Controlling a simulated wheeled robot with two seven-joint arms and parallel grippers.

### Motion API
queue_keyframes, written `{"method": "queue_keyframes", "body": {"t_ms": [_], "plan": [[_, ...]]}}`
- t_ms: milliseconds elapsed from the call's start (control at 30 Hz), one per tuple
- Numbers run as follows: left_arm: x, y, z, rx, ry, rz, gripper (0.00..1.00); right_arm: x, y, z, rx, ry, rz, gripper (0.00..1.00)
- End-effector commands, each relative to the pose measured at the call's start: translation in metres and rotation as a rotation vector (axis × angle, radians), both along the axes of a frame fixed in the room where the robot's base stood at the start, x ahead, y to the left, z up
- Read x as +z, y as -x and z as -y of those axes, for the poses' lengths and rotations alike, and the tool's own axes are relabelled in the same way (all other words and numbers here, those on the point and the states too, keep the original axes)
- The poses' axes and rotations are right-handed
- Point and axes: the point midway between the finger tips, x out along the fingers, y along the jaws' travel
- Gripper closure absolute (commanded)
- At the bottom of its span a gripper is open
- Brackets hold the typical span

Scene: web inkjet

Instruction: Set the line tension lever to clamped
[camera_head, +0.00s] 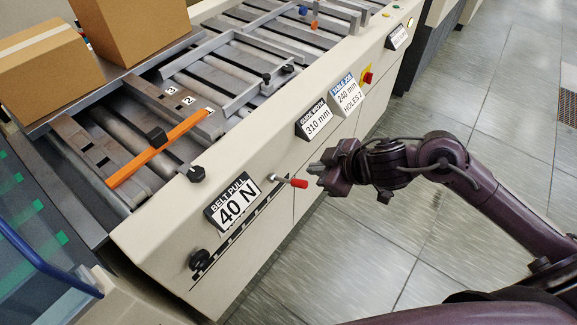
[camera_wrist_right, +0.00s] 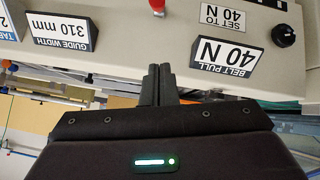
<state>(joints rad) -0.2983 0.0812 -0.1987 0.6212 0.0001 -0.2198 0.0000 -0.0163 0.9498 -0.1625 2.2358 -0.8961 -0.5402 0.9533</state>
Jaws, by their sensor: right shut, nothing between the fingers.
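A small lever with a red tip (camera_head: 298,183) and a metal shaft sticks out of the cream front panel (camera_head: 270,215), just right of the BELT PULL 40 N sign (camera_head: 233,201). I take it for the line tension lever; its own label is not readable. My right gripper (camera_head: 316,169) is shut and empty, just right of the red tip and slightly above it in the head view, with a small gap. In the right wrist view the shut fingers (camera_wrist_right: 158,85) point toward the panel, and the red tip (camera_wrist_right: 157,5) shows at the top edge. My left gripper is not in view.
A black knob (camera_head: 199,260) sits low on the panel, left of the lever. GUIDE WIDTH (camera_head: 315,121) and TABLE JOB (camera_head: 346,94) signs stand along the panel's upper edge. An orange bar (camera_head: 158,150) and boxes (camera_head: 45,70) are on the machine. The floor at right is clear.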

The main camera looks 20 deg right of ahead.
Motion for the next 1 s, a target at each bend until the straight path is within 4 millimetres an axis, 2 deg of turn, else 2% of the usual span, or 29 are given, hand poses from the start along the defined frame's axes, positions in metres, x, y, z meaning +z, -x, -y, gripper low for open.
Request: {"method": "queue_keyframes", "body": {"t_ms": [133, 533, 667, 1000], "plan": [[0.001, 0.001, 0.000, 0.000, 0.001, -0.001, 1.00, 0.006, 0.005, -0.003, 0.015, 0.013, 0.005, 1.00], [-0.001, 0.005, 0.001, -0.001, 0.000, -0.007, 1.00, 0.001, -0.001, -0.006, 0.011, 0.006, 0.006, 1.00], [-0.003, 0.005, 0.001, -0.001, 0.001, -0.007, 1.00, -0.012, -0.012, -0.014, 0.012, 0.006, 0.006, 1.00], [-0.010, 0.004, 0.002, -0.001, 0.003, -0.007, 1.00, -0.063, -0.056, -0.042, 0.011, 0.006, 0.005, 1.00]]}}
